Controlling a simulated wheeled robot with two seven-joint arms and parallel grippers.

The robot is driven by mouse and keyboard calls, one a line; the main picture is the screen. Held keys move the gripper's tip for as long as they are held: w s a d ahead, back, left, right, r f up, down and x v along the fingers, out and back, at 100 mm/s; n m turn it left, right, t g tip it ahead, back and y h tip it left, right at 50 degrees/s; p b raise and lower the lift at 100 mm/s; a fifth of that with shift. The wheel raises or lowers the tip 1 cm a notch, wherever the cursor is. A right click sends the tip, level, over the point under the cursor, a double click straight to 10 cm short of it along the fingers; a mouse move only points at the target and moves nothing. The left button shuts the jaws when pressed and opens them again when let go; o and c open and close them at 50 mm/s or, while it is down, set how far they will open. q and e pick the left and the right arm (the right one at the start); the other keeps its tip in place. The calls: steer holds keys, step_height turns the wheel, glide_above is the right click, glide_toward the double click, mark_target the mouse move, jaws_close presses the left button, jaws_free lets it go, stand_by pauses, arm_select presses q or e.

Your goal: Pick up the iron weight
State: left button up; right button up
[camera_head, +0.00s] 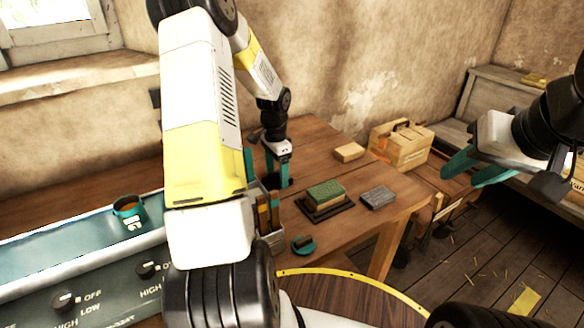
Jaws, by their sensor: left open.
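My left gripper (278,176) points down over the back part of the wooden table, its teal fingers apart. A small dark object (289,183) shows at its fingertips; it may be the iron weight, but the fingers partly hide it and I cannot tell whether they touch it. My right gripper (461,178) is in the air at the right, its teal fingers apart and empty, away from the table objects.
A green-topped block (325,191) lies on a dark plate, with a grey block (378,197) beside it. A wooden block (349,151) and handled wooden box (401,148) are behind. A teal round item (303,245) lies in front; a cup (129,209) stands left.

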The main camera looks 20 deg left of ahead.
arm_select(q)
steer(key=shift+f, duration=0.6)
jaws_close()
steer(key=shift+r, duration=0.1)
